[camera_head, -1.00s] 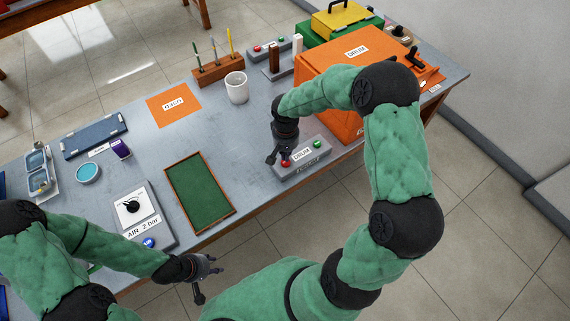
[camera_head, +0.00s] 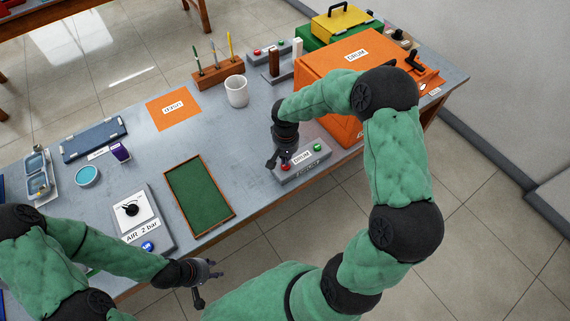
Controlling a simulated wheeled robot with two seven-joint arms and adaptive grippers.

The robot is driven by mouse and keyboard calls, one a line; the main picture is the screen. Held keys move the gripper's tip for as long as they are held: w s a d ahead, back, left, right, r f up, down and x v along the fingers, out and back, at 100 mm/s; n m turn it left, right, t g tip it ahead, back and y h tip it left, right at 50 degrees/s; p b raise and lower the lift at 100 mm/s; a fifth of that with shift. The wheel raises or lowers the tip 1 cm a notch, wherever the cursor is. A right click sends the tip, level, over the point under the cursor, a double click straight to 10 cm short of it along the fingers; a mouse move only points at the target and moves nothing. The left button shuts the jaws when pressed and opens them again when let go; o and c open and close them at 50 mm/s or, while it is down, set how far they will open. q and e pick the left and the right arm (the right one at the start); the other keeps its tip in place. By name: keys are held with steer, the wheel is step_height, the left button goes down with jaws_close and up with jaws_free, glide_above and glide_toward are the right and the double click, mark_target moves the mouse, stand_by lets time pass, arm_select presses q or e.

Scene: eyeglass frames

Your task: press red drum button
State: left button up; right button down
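The drum control box (camera_head: 303,160) is a grey box labelled DRUM at the front edge of the table. Its red button (camera_head: 285,168) is at the left end and its green button (camera_head: 318,147) at the right end. My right gripper (camera_head: 276,161) points down right at the red button and partly covers it. I cannot tell whether it touches the button or whether its fingers are closed. My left gripper (camera_head: 208,284) is off the table's front edge, with fingers apart and empty.
The orange drum machine (camera_head: 322,76) stands behind and right of the box. A green-lined tray (camera_head: 199,194) and an air pressure unit (camera_head: 140,212) lie to the left. A white mug (camera_head: 237,91) stands behind. Another two-button box (camera_head: 268,50) is further back.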

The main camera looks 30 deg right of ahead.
steer(key=shift+f+b, duration=0.85)
steer(key=shift+f, duration=0.05)
stand_by(1.3)
steer(key=shift+r, duration=0.15)
steer(key=shift+r+p, duration=1.95)
steer(key=shift+r, duration=0.75)
